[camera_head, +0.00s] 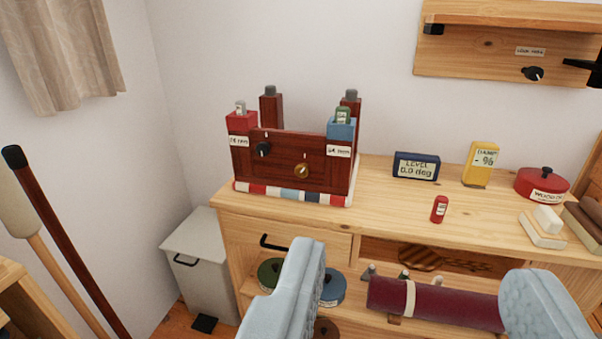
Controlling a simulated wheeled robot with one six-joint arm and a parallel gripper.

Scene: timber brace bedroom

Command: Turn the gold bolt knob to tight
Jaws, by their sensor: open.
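The gold bolt knob (302,170) is a small round knob on the front of a dark red wooden brace frame (283,152). The frame stands on a striped mat at the left end of the wooden cabinet top. A black knob (263,149) sits to the left of the gold one, on the same front board. Small marks show above both knobs; the gold knob's exact pointing direction is too small to tell. My gripper (412,300) is open and empty, its two pale blue fingers low in the picture, nearer the camera than the frame and below the gold knob.
On the cabinet top (400,205) stand a level display (416,166), a yellow box (481,164), a small red item (439,209) and a red pot (541,185). A shelf (510,45) with another black knob hangs above. A grey bin (200,255) stands left.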

